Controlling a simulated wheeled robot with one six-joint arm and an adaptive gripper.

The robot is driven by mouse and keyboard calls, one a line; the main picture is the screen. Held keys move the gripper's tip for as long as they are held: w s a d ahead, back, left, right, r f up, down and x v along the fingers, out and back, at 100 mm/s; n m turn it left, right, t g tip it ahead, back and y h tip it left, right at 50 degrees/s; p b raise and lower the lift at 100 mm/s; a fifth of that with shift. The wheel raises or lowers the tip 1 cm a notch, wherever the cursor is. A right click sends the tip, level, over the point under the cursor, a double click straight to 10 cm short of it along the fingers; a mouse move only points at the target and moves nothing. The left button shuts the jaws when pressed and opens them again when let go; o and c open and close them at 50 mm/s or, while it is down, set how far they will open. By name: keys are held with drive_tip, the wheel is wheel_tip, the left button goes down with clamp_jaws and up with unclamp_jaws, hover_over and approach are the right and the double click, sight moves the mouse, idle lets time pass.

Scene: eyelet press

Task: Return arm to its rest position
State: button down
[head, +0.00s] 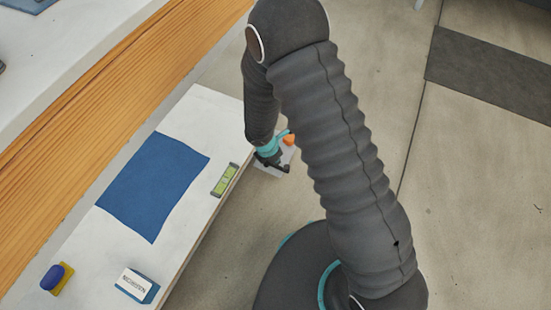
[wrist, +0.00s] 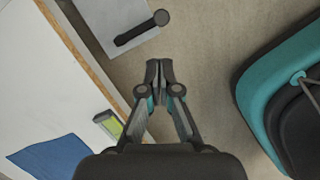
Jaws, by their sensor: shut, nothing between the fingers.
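My arm (head: 325,130) rises from my base in the head view, bends at the top, and its forearm hangs down beside the bench's front edge. My gripper (head: 270,158) is at the forearm's lower end, partly hidden there. In the wrist view my gripper (wrist: 165,66) has its two fingertips together with nothing between them. It points over bare floor, just off the bench edge, apart from any object.
The white bench (head: 190,108) bears a blue cloth (head: 152,185), a green level (head: 224,180), a blue-handled item (head: 52,277) and a labelled box (head: 136,285). A pale plate (wrist: 105,18) with a black lever (wrist: 141,28) is ahead. Floor at right (head: 480,200) is clear.

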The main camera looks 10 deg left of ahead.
idle(0.5)
drive_tip(key=s+d+r+m+t, duration=0.1)
drive_tip(key=s+d+r+m, duration=0.3)
drive_tip(key=d+r+m, duration=0.5)
drive_tip(key=s+d+r+m+t+y, duration=0.1)
drive_tip(key=s+d+r+m, duration=0.4)
drive_tip(key=r, duration=1.5)
drive_tip(key=s+d+r+m+t, duration=0.1)
drive_tip(key=s+d+r+m, duration=0.4)
drive_tip(key=d+r+m, duration=0.8)
drive_tip(key=shift+r+m+y, duration=0.4)
drive_tip(key=shift+r+m, duration=0.3)
drive_tip(key=shift+r, duration=0.1)
